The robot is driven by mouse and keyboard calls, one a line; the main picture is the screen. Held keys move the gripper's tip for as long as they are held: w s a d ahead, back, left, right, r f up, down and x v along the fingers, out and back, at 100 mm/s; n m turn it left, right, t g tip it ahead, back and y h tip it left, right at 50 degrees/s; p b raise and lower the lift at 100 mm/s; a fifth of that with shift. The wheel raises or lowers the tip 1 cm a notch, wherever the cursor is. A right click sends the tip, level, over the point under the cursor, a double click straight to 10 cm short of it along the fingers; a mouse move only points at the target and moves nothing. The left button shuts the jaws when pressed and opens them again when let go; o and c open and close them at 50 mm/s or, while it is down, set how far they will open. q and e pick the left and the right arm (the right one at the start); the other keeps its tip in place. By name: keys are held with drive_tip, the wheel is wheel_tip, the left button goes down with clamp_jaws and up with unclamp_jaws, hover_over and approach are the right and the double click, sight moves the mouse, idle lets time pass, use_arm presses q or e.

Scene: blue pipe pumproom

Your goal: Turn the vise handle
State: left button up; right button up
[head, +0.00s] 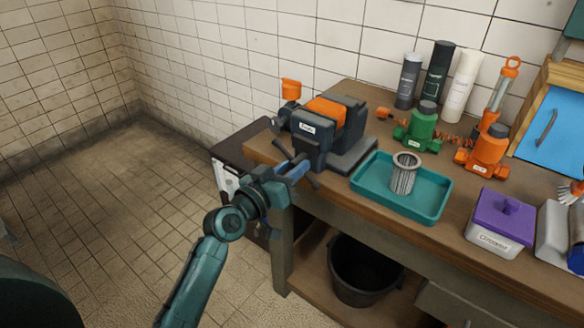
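The vise (320,130), dark grey with orange on top, is mounted at the left end of the wooden workbench. Its handle (281,149) is a thin dark bar across the vise's front, running from upper left to lower right. My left gripper (297,168), with blue fingers, is at the middle of the handle, just in front of the vise. The fingers overlap the bar, and both bar ends stick out past them. I cannot tell whether the fingers are closed on it. My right gripper is not in view.
A teal tray (437,209) with a metal mesh cylinder (404,174) lies right of the vise. A green pump part (423,127), orange parts (487,152) and a purple-lidded box (501,222) are farther right. A black bucket (363,272) stands below. The floor at left is clear.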

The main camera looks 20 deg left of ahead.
use_arm(q)
clamp_jaws()
drive_tip(key=shift+f+m, duration=0.15)
drive_tip(key=shift+m, duration=0.15)
